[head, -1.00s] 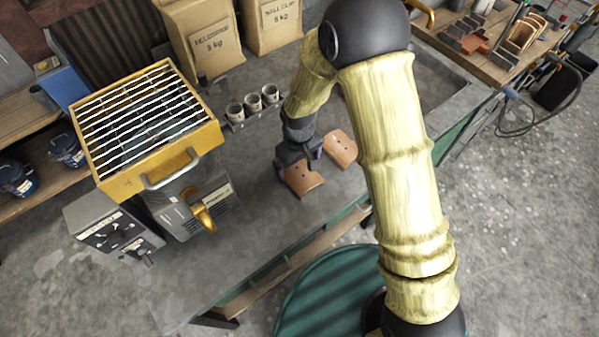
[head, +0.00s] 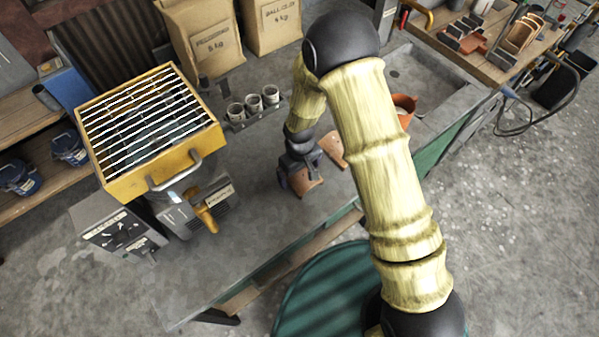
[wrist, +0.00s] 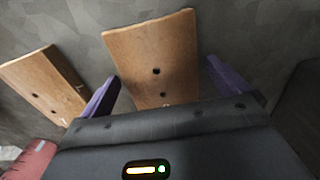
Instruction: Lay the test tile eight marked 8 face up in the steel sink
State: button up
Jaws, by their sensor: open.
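Two flat orange-brown tiles with small holes lie on the grey bench. The nearer tile (head: 309,187) is partly under my gripper (head: 301,178). The other tile (head: 333,147) lies just right of it, partly covered by my arm. In the wrist view, my gripper (wrist: 164,88) is open, with one purple finger on each side of the middle tile (wrist: 155,55). The second tile (wrist: 45,85) is outside the left finger. Each tile has a small mark near its lower end, but I cannot read either as an 8. The steel sink (head: 432,108) is at the bench's right end, partly behind my arm.
A terracotta pot (head: 404,108) stands at the sink, partly hidden by my arm. Several small cups (head: 253,104) stand behind the tiles. A yellow-framed grille box (head: 150,130) is at left.

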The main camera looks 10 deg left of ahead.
jog(key=shift+c, duration=0.4)
jog(key=c, duration=1.1)
jog(key=shift+r, duration=0.1)
notch_tip(320, 180, up, 10)
jog(key=b, duration=0.2)
